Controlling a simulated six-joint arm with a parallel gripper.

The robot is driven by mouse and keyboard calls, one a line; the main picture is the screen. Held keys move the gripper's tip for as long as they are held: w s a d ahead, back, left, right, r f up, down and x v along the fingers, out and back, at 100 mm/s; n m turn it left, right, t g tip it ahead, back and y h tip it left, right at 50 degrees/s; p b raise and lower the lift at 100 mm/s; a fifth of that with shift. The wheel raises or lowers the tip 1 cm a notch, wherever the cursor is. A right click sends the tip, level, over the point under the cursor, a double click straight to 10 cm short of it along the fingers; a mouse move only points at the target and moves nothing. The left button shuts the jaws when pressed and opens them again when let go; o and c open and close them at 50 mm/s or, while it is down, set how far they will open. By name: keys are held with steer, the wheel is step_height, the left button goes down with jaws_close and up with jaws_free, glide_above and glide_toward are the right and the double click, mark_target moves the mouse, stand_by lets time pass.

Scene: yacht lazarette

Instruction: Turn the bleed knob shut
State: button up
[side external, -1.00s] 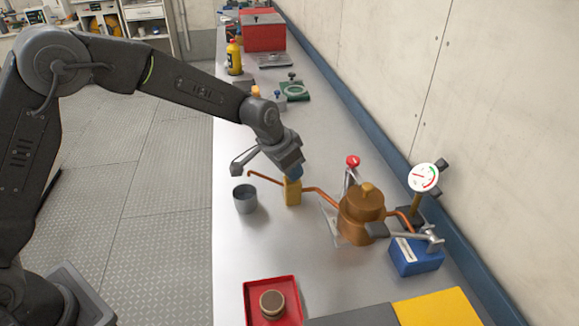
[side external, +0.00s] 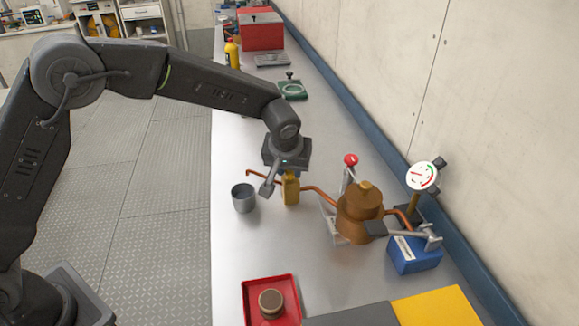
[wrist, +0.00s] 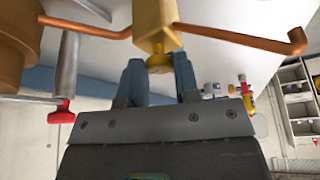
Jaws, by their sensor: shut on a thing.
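The brass bleed knob (wrist: 160,63) sits on the end of a yellow-brass valve block (wrist: 154,22), between my two blue fingers in the wrist view. My gripper (wrist: 160,80) is shut on the knob. In the side view the valve block (side external: 291,190) stands on the bench with my gripper (side external: 289,171) over its top; the knob and fingertips are mostly hidden there by my wrist. A copper pipe (side external: 318,192) joins the block to a bronze pot-like body (side external: 360,217), and a thin spout (side external: 258,176) extends left above a grey cup (side external: 243,198).
A red-knobbed lever (side external: 351,160) stands behind the bronze body. A gauge (side external: 421,176) and a blue box (side external: 415,257) with a metal lever are to its right. A red tray (side external: 270,300) holding a round brown piece lies in front. Bench around the cup is clear.

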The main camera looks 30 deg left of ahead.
steer(key=shift+n, duration=0.3)
steer(key=o, duration=0.9)
steer(key=v, duration=1.4)
steer(key=shift+d, duration=0.15)
steer(key=shift+w, duration=0.1)
